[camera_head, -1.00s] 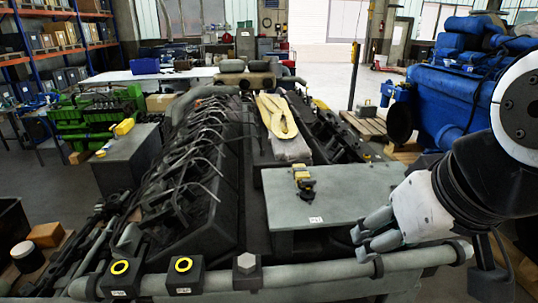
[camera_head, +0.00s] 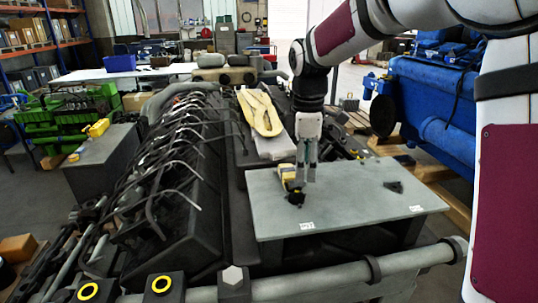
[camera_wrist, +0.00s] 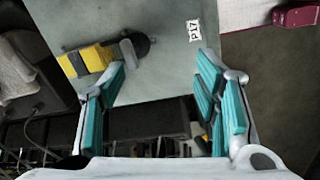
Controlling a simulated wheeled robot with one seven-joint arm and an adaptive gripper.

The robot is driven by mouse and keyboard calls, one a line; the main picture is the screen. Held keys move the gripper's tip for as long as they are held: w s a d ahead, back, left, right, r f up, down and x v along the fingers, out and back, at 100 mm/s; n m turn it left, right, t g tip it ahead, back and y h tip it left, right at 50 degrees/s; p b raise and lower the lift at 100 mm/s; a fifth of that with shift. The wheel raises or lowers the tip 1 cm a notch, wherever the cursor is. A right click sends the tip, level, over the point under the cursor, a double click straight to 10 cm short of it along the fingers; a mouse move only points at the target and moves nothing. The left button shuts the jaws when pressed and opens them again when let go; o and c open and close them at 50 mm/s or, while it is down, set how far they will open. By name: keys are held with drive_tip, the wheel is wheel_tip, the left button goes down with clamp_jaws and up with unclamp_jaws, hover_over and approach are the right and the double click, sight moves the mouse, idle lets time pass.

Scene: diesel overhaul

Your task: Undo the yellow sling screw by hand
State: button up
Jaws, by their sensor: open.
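A small yellow-and-black fitting (camera_head: 287,172) sits on the grey plate (camera_head: 375,205) on top of the engine; I cannot make out a separate screw on it. The wrist view shows its yellow block (camera_wrist: 92,60) with a dark rounded part beside it. My gripper (camera_head: 306,178) points down over the plate, close beside the fitting and partly in front of it. In the wrist view my gripper (camera_wrist: 165,95) is open, with nothing between its teal pads. The fitting lies beyond the left finger. A folded yellow sling (camera_head: 262,112) lies behind the plate.
A label (camera_wrist: 194,30) reading P17 is on the plate. A small dark piece (camera_head: 393,186) lies at the plate's right. A grey pipe rail (camera_head: 330,283) crosses the front. A blue engine (camera_head: 440,100) stands at the right, and a row of injector pipes (camera_head: 165,150) at the left.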

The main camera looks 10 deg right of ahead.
drive_tip(key=w+f+n, duration=0.1)
drive_tip(key=w+f, duration=0.1)
drive_tip(key=w+f+n, duration=0.1)
drive_tip(key=w+f, duration=0.2)
drive_tip(key=shift+w+d+g+y, duration=0.15)
drive_tip(key=shift+w+g+y, duration=0.15)
drive_tip(key=shift+g, duration=0.1)
drive_tip(key=m+b, duration=0.1)
drive_tip(key=m, duration=0.3)
drive_tip(key=m+b, duration=0.1)
drive_tip(key=m, duration=0.7)
drive_tip(key=shift+b, duration=0.35)
drive_tip(key=m, duration=0.5)
drive_tip(key=shift+b, duration=0.4)
drive_tip(key=m, duration=0.4)
drive_tip(key=shift+s+b, duration=0.1)
drive_tip(key=shift+b, duration=0.2)
drive_tip(key=m, duration=0.5)
drive_tip(key=shift+b, duration=0.35)
drive_tip(key=m, duration=0.2)
drive_tip(key=m+p, duration=0.1)
drive_tip(key=m, duration=0.1)
drive_tip(key=shift+s+r, duration=0.15)
drive_tip(key=m+p, duration=0.1)
drive_tip(key=m, duration=0.4)
drive_tip(key=shift+f, duration=2.55)
drive_tip(key=shift+c, duration=0.6)
